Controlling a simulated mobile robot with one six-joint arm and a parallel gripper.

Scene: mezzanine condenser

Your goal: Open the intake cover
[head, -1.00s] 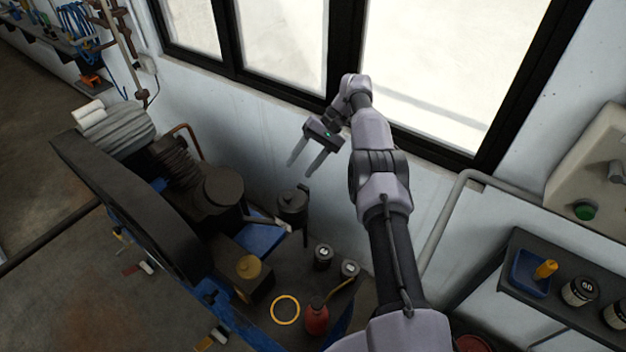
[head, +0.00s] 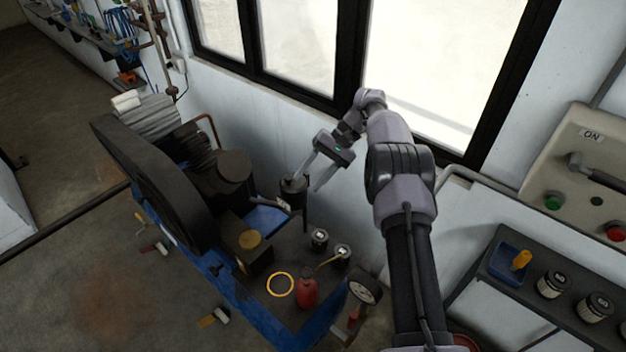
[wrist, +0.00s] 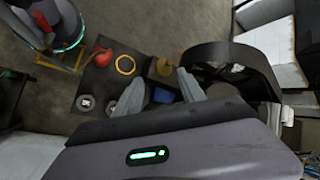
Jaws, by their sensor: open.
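My gripper (head: 307,184) is open and empty, pointing down near the window wall. In the head view its left finger overlaps the top of a dark upright canister (head: 293,200) on the machine; I cannot tell if they touch. Which of these parts carries the intake cover is not clear. In the wrist view the fingers of my gripper (wrist: 160,90) are spread, with the brass-capped box (wrist: 163,72) beyond them and nothing gripped.
A large dark wheel guard (head: 145,180) stands left on the blue base. A shelf (head: 500,266) and switch panel (head: 590,170) are at the right.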

